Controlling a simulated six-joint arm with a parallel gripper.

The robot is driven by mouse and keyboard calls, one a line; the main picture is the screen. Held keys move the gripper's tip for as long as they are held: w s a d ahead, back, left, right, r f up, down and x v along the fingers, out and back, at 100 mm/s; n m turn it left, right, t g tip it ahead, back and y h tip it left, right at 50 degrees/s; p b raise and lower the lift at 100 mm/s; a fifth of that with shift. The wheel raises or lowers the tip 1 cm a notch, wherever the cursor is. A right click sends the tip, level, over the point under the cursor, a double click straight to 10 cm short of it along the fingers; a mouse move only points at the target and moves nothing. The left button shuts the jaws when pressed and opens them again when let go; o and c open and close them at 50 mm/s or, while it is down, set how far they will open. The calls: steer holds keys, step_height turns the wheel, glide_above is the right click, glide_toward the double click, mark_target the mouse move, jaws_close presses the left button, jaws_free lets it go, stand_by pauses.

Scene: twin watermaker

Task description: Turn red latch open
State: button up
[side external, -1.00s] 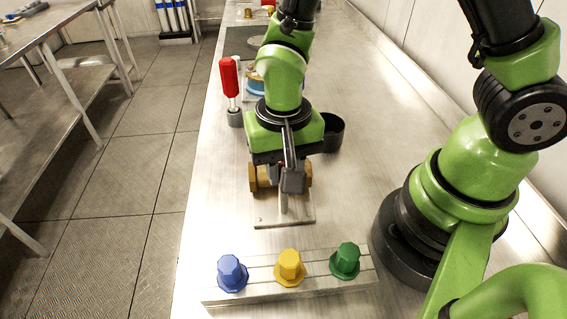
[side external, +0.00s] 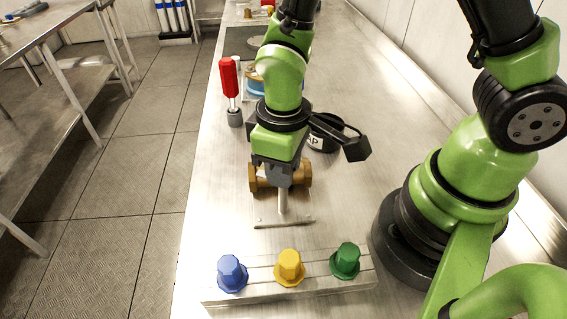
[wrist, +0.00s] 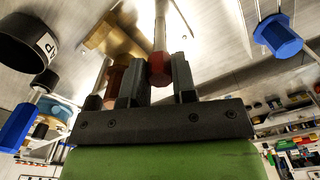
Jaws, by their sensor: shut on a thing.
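A brass valve body (side external: 301,176) sits on a flat metal plate (side external: 300,222), with a grey rod (side external: 283,205) in front of it. My gripper (side external: 275,165) points down right over the valve. In the wrist view, my gripper (wrist: 159,82) is shut on the red latch (wrist: 158,70), a red faceted piece at the end of a metal rod, between the two dark fingers. The brass part (wrist: 103,36) shows beyond, with a darker red piece (wrist: 116,76) partly hidden behind the left finger. The latch is hidden in the side view.
Blue (side external: 232,273), yellow (side external: 290,267) and green (side external: 345,260) knobs stand on a strip at the front.

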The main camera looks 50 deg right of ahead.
steer(key=n, duration=0.5)
steer(key=shift+w, duration=0.1)
steer(key=shift+n, duration=0.3)
stand_by(0.4)
steer(key=o, duration=0.9)
step_height(320, 180, up, 10)
steer(key=s+d+r+m+t, duration=0.2)
steer(key=r+m, duration=0.2)
steer(key=s+d+r+m+t+y, duration=0.1)
steer(key=s+d+r+m+t, duration=0.1)
steer(key=m, duration=0.3)
steer(key=s+d+r+m+t+y, duration=0.1)
steer(key=s+d+r+m+t, duration=0.2)
steer(key=s+r+m, duration=0.1)
steer(key=shift+s+d+r, duration=0.15)
steer(key=shift+r, duration=0.7)
